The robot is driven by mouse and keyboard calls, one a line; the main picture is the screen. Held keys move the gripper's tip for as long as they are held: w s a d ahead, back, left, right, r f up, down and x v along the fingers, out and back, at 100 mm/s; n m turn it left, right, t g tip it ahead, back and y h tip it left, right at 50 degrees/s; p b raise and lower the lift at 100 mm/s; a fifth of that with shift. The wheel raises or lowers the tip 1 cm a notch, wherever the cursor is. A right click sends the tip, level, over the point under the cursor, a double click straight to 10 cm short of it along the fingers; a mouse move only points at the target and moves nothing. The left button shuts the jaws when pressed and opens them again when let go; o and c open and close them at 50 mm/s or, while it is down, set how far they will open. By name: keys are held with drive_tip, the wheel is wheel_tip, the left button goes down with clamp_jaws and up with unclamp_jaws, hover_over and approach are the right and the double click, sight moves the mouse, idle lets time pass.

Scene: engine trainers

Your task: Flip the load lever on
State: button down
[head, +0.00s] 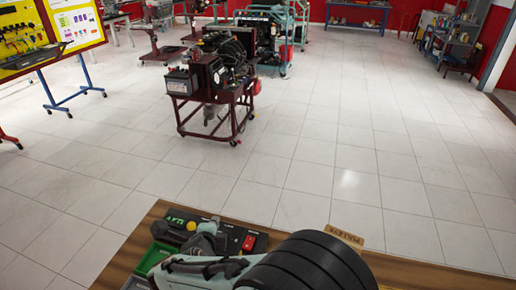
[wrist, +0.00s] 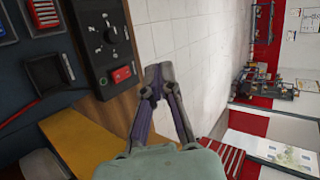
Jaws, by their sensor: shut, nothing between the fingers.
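A dark control panel (head: 232,232) lies on the wooden bench, with a red switch (head: 248,242), a yellow knob and a green area. The wrist view shows a black panel (wrist: 92,60) with dark knobs and a red rocker switch (wrist: 121,74). I cannot tell which control is the load lever. My gripper (wrist: 158,75) is shut and empty, its fingertips to the right of the red switch in the picture, apparently apart from it. In the head view my gripper (head: 208,238) is over the panel and hides part of it.
A green tray (head: 152,258) is left of the panel. A small wooden label (head: 347,236) lies at the bench's far edge. A yellow surface (wrist: 85,145) is near my gripper in the wrist view. An engine on a red stand (head: 215,90) is on the floor beyond; the tiles between are clear.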

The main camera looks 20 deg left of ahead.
sight(194, 228)
drive_tip(key=s+a+f+n+g+y, duration=0.1)
drive_tip(key=s+a+f+n, duration=0.1)
drive_tip(key=s+a+f, duration=0.3)
drive_tip(key=shift+s+f+g, duration=0.4)
drive_tip(key=shift+s+f, duration=0.1)
drive_tip(key=shift+s, duration=0.75)
drive_tip(key=shift+a, duration=0.1)
drive_tip(key=x, duration=1)
drive_tip(key=shift+f, duration=0.1)
drive_tip(key=w, duration=0.1)
drive_tip(key=w+a, duration=0.1)
drive_tip(key=w, duration=0.1)
drive_tip(key=shift+a, duration=0.2)
drive_tip(key=shift+w+a, duration=0.15)
drive_tip(key=shift+w, duration=0.15)
drive_tip(key=shift+w+r, duration=0.1)
drive_tip(key=shift+r, duration=0.1)
drive_tip(key=shift+w+r+g, duration=0.1)
drive_tip(key=shift+w+g, duration=0.05)
drive_tip(key=shift+g, duration=0.35)
